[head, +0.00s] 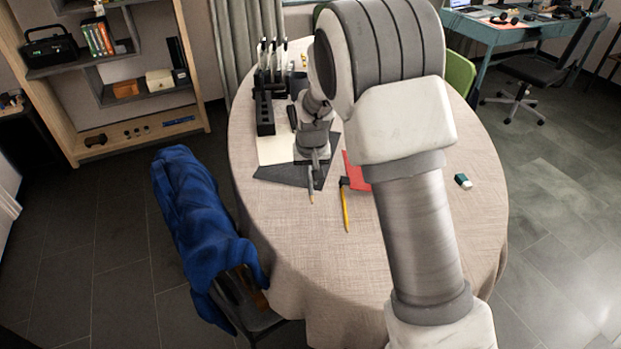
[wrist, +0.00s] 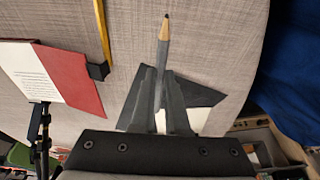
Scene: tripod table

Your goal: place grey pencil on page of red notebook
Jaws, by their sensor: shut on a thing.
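My gripper (head: 312,168) is shut on the grey pencil (head: 310,187), with its sharpened end pointing toward the near table edge. In the wrist view the fingers (wrist: 160,98) close around the pencil (wrist: 163,50); its rear part is hidden between them. The pencil is over or beside a dark grey item (wrist: 198,95); I cannot tell its height above it. The red notebook (head: 355,172) is to the right of the gripper, mostly hidden by my arm. In the wrist view the notebook (wrist: 77,83) lies to the left, with a white printed page (wrist: 22,70) showing.
A black holder (head: 265,115) with several upright items stands left of my arm. An eraser (head: 463,181) lies right. The near part of the table (head: 320,265) is clear.

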